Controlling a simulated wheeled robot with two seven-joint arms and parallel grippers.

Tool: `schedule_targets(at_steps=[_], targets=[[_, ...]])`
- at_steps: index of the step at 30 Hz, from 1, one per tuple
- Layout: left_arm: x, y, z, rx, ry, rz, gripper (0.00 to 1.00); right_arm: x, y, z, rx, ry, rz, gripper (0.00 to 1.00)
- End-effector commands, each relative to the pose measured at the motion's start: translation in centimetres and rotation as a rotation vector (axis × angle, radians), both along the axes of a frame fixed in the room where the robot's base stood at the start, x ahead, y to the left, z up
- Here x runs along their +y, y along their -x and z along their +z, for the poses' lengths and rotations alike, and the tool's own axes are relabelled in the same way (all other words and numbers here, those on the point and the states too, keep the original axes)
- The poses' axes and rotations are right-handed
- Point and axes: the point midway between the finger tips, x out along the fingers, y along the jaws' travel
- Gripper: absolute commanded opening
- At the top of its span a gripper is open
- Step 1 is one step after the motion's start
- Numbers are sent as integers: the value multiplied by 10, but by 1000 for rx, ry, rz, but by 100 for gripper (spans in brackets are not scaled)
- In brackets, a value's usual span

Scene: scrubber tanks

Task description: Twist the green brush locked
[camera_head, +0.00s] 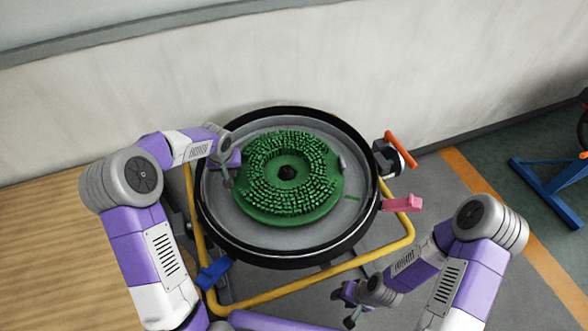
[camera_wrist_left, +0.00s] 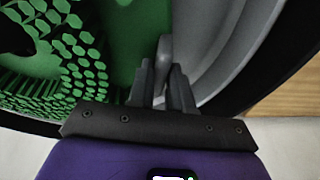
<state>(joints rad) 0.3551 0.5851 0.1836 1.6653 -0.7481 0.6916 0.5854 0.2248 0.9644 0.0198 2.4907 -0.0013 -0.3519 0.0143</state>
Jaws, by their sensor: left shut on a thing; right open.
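The green brush (camera_head: 262,192) is a round disc with bristles facing up and a dark centre. It lies in the round grey pan with a black rim (camera_head: 330,230). A small grey lug (camera_head: 342,162) stands at its right edge. My left gripper (camera_head: 229,176) is at the brush's left edge. In the left wrist view my left gripper (camera_wrist_left: 163,80) is shut on an upright grey lug (camera_wrist_left: 164,52) beside the green disc. A green mark (camera_head: 352,198) shows on the pan, right of the brush. My right gripper (camera_head: 350,302) is open and empty, below the pan's lower right.
A yellow tube frame (camera_head: 290,291) surrounds the pan. An orange handle (camera_head: 400,150), a pink lever (camera_head: 401,204) and a blue lever (camera_head: 213,274) stick out from it. A pale wall (camera_head: 300,60) stands behind. A blue stand (camera_head: 548,190) is at far right; floor between is clear.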

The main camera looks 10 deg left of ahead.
Motion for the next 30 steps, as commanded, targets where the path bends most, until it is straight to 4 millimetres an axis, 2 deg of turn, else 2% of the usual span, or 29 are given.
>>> schedule_targets(at_steps=[6, 20, 30], targets=[[2, -8, 1, -1, 1, -43, 0, 0, 0, 9, 0, 0, 0, 45], [3, -10, 0, -2, 0, -57, 0, 0, 0, 10, 0, 0, 0, 45], [5, -22, 1, -1, 0, -118, 0, 0, 0, 22, 0, 0, 0, 45]])
